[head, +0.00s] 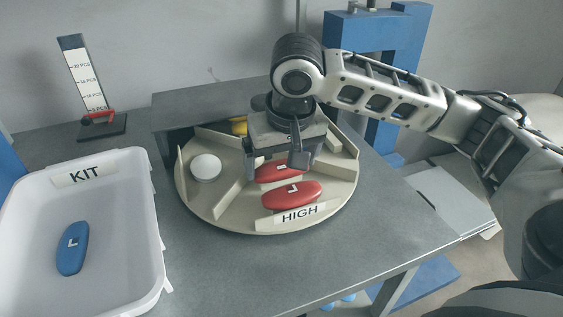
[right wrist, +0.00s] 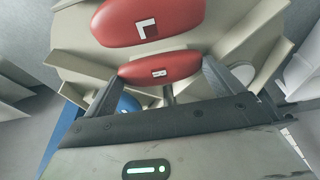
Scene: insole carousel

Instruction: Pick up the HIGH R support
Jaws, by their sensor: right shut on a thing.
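The carousel (head: 230,213) has a section with a HIGH label (head: 299,214) on its near rim. Two red supports lie there. The nearer red support (head: 292,195) bears an L-like mark and also shows in the right wrist view (right wrist: 180,18). The farther red support (head: 270,177) is partly hidden under my right gripper (head: 275,166). In the right wrist view my gripper (right wrist: 160,85) points at this farther support (right wrist: 160,68), with its fingers closed on either side of it. Its mark is too small to read. My left gripper is not in view.
The white KIT tray (head: 158,230) at left holds a blue support (head: 72,248) marked L. The carousel also bears a white round piece (head: 206,167) and a yellow piece (head: 239,127), separated by upright dividers. A height gauge (head: 84,75) stands behind. The front table is clear.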

